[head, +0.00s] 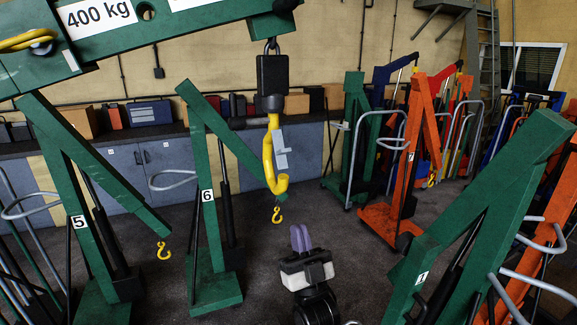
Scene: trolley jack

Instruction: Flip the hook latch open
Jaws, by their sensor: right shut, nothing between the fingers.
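A large yellow hook (277,182) hangs from a black block (272,75) under the green crane boom (190,18), near the middle of the head view. A light grey plate, which looks like the hook latch (281,148), sits at the hook's opening side; I cannot tell whether it is closed or swung. My right gripper (300,232), with purple fingers and a white body, is below and slightly right of the hook, apart from it. Its fingers point up, shut and empty. My left gripper is not in view.
Green cranes marked 5 (80,222) and 6 (207,196) stand at the left with small yellow hooks. A green crane (490,215) is close at the right, and an orange crane (405,165) stands farther back. Grey cabinets line the wall. Air around the hook looks mostly free.

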